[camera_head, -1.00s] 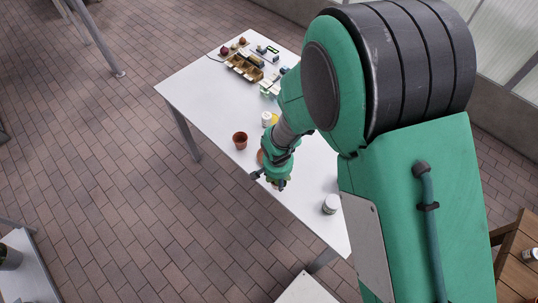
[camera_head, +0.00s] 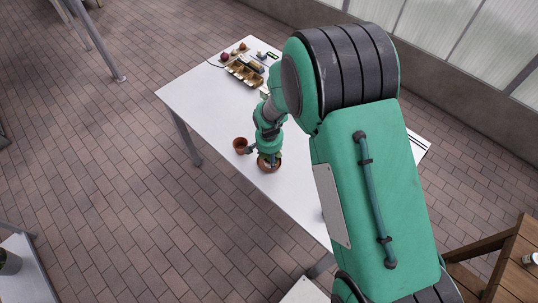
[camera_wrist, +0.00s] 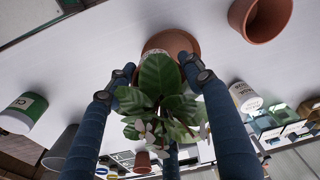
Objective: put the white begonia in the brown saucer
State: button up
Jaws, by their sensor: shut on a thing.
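The white begonia (camera_wrist: 160,88), with broad green leaves and small pale flowers, is between the dark fingers of my gripper (camera_wrist: 160,72) in the wrist view. My gripper is shut on it; leaves hide most of its pot and the exact contact. The brown saucer (camera_wrist: 180,41) shows just beyond the plant, its near part covered by leaves. In the head view my gripper (camera_head: 267,159) points down over the saucer (camera_head: 272,170), which lies near the table's front edge. I cannot tell whether the pot touches the saucer.
An empty terracotta pot (camera_head: 240,145) stands left of the saucer, close by. A sectioned tray (camera_head: 244,72) lies at the table's far end. The wrist view also shows a green-labelled white can (camera_wrist: 22,112) and a white jar (camera_wrist: 245,97). My arm covers the table's right part.

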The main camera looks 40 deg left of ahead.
jog(key=shift+w+a+f, duration=0.1)
jog(key=shift+w+a, duration=0.35)
jog(key=shift+a, duration=0.2)
jog(key=shift+w+a, duration=0.4)
jog(key=shift+a, duration=0.2)
jog(key=shift+f, duration=1.75)
jog(key=shift+f, duration=0.15)
jog(key=o, duration=1.3)
jog(key=r, duration=0.4)
jog(key=s+r, duration=0.1)
jog(key=r, duration=0.7)
jog(key=shift+s+d+r, duration=0.1)
jog(key=shift+s+d, duration=0.1)
jog(key=shift+d, duration=0.15)
